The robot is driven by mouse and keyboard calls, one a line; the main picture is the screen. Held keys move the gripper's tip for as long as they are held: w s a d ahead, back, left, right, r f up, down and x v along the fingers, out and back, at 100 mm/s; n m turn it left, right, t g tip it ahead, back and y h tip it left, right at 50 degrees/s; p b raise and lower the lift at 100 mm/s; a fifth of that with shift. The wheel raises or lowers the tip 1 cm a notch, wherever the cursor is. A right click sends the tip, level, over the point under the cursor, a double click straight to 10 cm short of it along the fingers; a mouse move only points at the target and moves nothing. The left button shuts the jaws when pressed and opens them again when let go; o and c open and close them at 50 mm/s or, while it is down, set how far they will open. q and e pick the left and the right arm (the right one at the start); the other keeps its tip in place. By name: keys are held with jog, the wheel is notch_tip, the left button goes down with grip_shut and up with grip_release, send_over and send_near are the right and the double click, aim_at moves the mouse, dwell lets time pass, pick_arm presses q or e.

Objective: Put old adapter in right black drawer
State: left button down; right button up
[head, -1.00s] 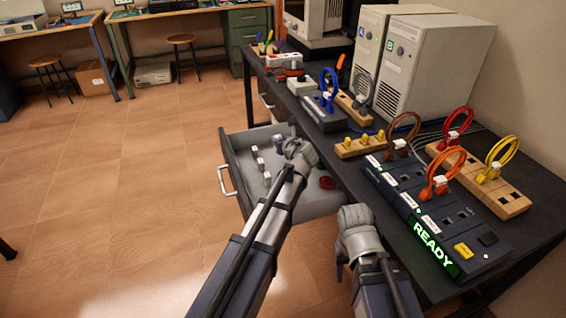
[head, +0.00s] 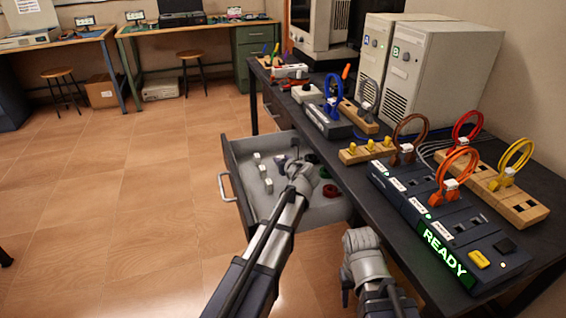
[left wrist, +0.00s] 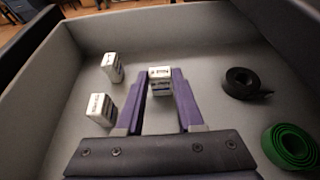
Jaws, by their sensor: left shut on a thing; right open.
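My left gripper (head: 285,162) is inside the open drawer (head: 236,172), under the left side of the black table. In the left wrist view its purple fingers (left wrist: 159,100) are shut on a small white adapter (left wrist: 160,85). In the head view I cannot clearly make out that adapter at the fingertips. The adapter is over or on the grey drawer floor; I cannot tell if it touches. Other similar white adapters (head: 264,171) stand in the drawer to the left of the gripper. My right gripper (head: 350,275) is open and empty beside the table's front edge.
A black roll (left wrist: 243,82), a green roll (left wrist: 290,147) and a red roll (head: 331,190) lie in the drawer right of the gripper. A dark panel reading READY (head: 445,248), socket blocks with coloured cable loops and two computer towers (head: 432,85) fill the tabletop.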

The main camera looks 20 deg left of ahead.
pick_arm(q)
jog(key=shift+f, duration=0.15)
jog(key=c, duration=0.5)
grip_release()
jog(key=shift+c, duration=0.2)
jog(key=shift+s+d+r, duration=0.15)
jog(key=shift+s+r, duration=0.1)
jog(key=shift+r, duration=0.15)
jog(key=p+v, duration=0.4)
jog(key=v, duration=0.6)
jog(key=shift+s, duration=0.15)
jog(key=shift+s+d+r+p, duration=0.2)
jog(key=shift+s+d+p, duration=0.15)
jog(key=shift+s, duration=0.05)
